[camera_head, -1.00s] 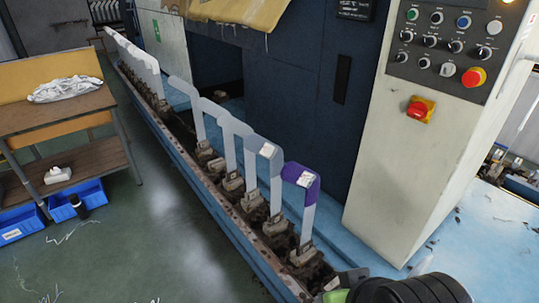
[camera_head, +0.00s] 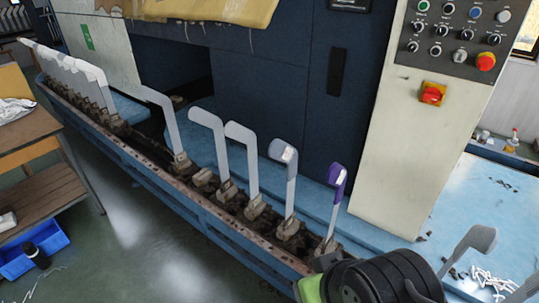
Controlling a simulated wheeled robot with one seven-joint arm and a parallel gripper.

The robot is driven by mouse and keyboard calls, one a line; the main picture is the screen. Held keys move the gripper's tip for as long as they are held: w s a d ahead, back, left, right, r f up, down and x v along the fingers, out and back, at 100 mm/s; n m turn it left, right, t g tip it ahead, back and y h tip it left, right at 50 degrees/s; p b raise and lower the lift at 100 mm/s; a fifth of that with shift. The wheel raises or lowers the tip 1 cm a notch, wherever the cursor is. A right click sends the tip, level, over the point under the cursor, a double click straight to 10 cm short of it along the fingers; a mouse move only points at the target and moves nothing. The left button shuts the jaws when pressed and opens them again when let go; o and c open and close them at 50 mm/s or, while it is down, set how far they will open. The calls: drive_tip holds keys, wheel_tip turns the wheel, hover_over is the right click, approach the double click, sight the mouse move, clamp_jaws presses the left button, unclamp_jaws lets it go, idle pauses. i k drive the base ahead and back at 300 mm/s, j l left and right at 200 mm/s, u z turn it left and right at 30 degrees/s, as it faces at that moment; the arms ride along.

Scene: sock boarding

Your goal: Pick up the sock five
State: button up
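Several upright foot-shaped boards stand in a row on a long rail. The right-hand one (camera_head: 335,195) has a purple sock-like cover with a white label at its top. The board left of it (camera_head: 289,165) has a grey-blue top with a white label. Further left stand pale grey boards (camera_head: 243,150) without visible labels. I cannot tell which of these is sock five. A black rounded part of my arm with a green piece beside it shows at the bottom, close in front of the rail's right end.
The rail (camera_head: 180,192) runs from far left to lower centre. A machine cabinet (camera_head: 400,150) with a control panel (camera_head: 462,35) stands behind. A wooden table (camera_head: 40,130) and blue bin (camera_head: 45,245) are at left.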

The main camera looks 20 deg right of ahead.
sight(278, 150)
drive_tip(key=i+j+z, duration=0.1)
drive_tip(key=j, duration=0.25)
drive_tip(key=i+j+z, duration=0.1)
drive_tip(key=i+j, duration=0.2)
drive_tip(key=i+j+z, duration=0.1)
drive_tip(key=j, duration=0.3)
drive_tip(key=i+j+z, duration=0.1)
drive_tip(key=i+j, duration=0.2)
drive_tip(key=i+j+z, duration=0.1)
drive_tip(key=j, duration=0.4)
drive_tip(key=i+j+z, duration=0.2)
drive_tip(key=i, duration=0.3)
drive_tip(key=i+j+z, duration=0.2)
drive_tip(key=i, duration=0.3)
drive_tip(key=l, duration=0.05)
